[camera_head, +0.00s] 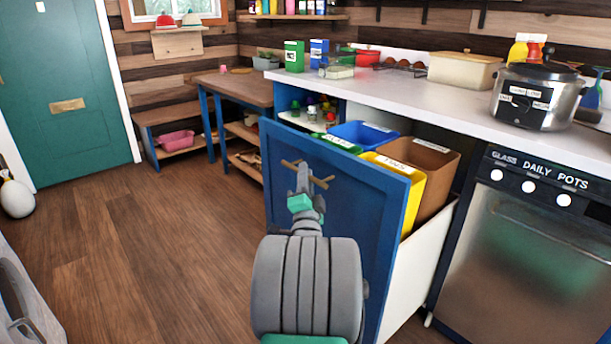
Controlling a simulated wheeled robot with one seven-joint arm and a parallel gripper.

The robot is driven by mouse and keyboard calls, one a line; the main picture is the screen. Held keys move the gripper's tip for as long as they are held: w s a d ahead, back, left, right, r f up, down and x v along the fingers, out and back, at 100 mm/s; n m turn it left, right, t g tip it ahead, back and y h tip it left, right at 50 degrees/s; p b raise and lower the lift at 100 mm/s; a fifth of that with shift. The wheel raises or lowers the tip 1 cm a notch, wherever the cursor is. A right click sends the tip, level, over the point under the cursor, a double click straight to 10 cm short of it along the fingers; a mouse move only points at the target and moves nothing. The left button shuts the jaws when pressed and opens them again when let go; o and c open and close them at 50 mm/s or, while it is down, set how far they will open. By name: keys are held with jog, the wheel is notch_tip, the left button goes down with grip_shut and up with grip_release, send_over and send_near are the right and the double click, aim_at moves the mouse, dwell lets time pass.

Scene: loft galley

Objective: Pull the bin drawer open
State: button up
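The bin drawer (340,225) has a blue front and stands well out from the counter. Inside it are a green bin (337,143), a blue bin (364,133), a yellow bin (399,172) and a brown bin (428,158). The drawer's white side (415,275) shows at the right. My gripper (303,178) is at the brass-coloured handle (323,183) on the drawer front. The handle shows on both sides of the narrow fingers, which look closed on it. The fingertips are small and partly hidden by the gripper's own body.
A steel dishwasher (525,255) stands right of the drawer. The white counter (420,97) above holds a pressure cooker (537,95) and boxes. A wooden bench table (233,88) stands at the back. Wooden floor (150,255) is open to the left.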

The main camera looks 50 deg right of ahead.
grip_shut()
dwell(1.2)
